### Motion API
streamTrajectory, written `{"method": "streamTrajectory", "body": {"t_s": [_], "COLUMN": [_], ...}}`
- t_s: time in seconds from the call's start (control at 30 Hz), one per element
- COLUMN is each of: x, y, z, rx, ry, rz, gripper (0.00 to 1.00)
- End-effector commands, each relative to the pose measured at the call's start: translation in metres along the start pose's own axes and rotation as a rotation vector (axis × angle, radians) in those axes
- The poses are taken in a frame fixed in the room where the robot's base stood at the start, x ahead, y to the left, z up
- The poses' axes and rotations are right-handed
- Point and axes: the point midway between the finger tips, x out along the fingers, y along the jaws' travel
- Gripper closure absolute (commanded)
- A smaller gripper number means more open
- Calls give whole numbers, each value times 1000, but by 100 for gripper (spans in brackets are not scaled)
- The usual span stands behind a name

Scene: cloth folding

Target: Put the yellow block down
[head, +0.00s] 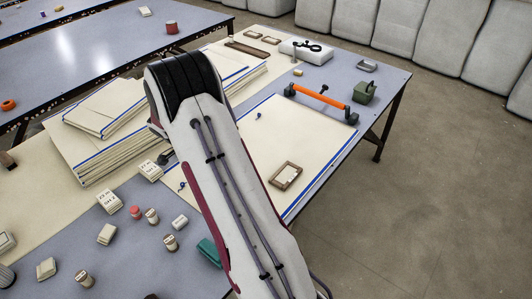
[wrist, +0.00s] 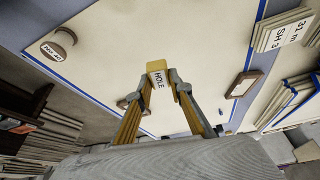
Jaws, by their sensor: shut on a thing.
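The yellow block (wrist: 156,69), with a white label reading "HOLE", is between the fingertips of my gripper (wrist: 157,88) in the wrist view. My gripper is shut on it. Behind the block lies a cream cloth sheet with a blue edge line (wrist: 110,30). I cannot tell whether the block touches the sheet or hangs above it. In the head view my arm covers part of the same table, and my gripper and the held block are hidden. The cream sheet (head: 290,125) shows right of my arm.
A small brown frame (head: 285,176) lies on the sheet; a brown frame also shows in the wrist view (wrist: 243,83). Cloth stacks (head: 95,155) and several small labelled blocks crowd the left.

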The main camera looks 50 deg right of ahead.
Motion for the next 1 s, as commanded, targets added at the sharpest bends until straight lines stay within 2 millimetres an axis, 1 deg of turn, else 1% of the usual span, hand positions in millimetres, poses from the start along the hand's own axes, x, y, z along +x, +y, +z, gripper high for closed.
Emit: {"method": "streamTrajectory", "body": {"t_s": [0.03,0.2,0.43,0.67,1.0], "x": [4,13,18,18,11], "y": [-3,-13,-25,-40,-60], "z": [-12,-38,-63,-76,-80], "rx": [-23,-126,-265,-401,-594], "ry": [1,1,1,1,1], "rz": [-12,-54,-111,-169,-248], "gripper": [94,94,94,94,94]}}
